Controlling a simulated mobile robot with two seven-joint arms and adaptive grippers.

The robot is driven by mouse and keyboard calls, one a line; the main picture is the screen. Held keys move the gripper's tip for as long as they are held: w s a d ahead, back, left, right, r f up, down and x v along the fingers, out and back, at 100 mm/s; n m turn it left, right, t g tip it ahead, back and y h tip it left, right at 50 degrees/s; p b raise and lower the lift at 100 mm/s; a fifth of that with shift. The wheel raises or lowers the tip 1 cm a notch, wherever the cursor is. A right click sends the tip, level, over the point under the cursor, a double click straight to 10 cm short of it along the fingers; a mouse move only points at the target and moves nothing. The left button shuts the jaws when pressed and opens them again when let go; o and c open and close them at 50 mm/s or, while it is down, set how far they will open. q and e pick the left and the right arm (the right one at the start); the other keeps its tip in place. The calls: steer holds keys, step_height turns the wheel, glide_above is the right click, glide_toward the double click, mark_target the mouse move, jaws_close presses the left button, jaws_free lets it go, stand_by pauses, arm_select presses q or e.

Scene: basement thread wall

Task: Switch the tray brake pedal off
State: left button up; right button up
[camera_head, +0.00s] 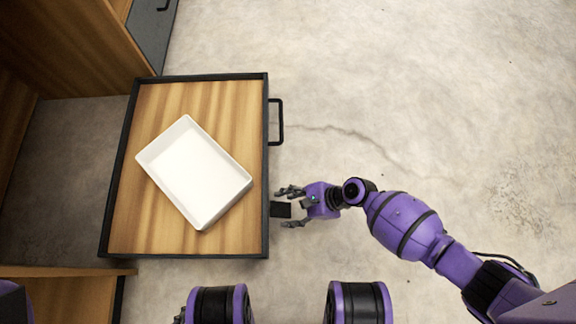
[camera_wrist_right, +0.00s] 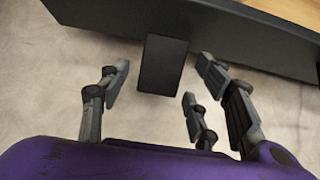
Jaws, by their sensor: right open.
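The brake pedal (camera_head: 281,209) is a small black plate sticking out from the right side of the wooden tray unit (camera_head: 245,100), near its lower corner. In the right wrist view the pedal (camera_wrist_right: 162,65) is a dark rectangle below the dark edge of the unit. My right gripper (camera_head: 290,207) is open, with its fingers on either side of the pedal's outer end. In the right wrist view its fingers (camera_wrist_right: 158,90) are spread, with no clear contact on the pedal. Whether the pedal is tilted is hard to tell. My left gripper is not seen.
A white rectangular tray (camera_head: 195,172) lies askew on the wooden top. A black handle (camera_head: 277,122) sticks out from the unit's right side, above the pedal. Wooden cabinets (camera_head: 85,45) stand at the left. The concrete floor (camera_head: 430,90) to the right is clear.

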steer(key=shift+a+f, duration=0.2)
steer(key=shift+c, duration=0.2)
jaws_close()
